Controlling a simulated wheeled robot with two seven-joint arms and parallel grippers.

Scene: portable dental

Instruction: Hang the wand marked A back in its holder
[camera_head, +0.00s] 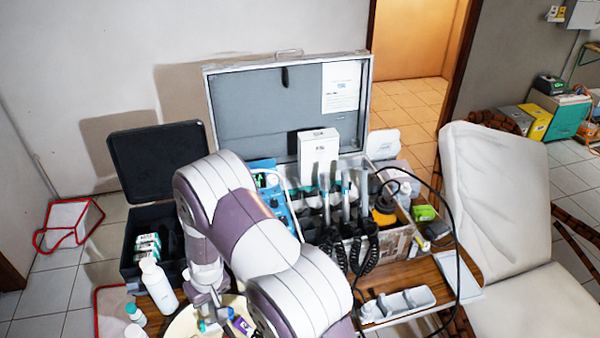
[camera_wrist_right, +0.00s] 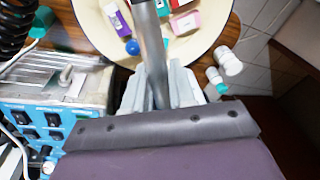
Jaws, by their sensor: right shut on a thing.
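My right gripper (camera_head: 207,296) is above the cream bowl in the head view, mostly hidden by my own arm. In the right wrist view its fingers (camera_wrist_right: 162,88) are shut around a grey shaft (camera_wrist_right: 150,35), which looks like a wand. No letter can be read on it. In the head view, several wands (camera_head: 345,195) stand upright in the holder area of the open case, with black coiled hoses (camera_head: 372,240) hanging in front. I cannot tell which holder is marked A. My left gripper is not in view.
The cream bowl (camera_wrist_right: 212,38) holds small coloured items. White bottles (camera_head: 157,285) stand left of it. A blue control panel (camera_wrist_right: 40,125) is beside the gripper. A white box (camera_head: 318,150) stands behind the wands, a grey tray (camera_head: 398,302) at front right. A black cable loops at right.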

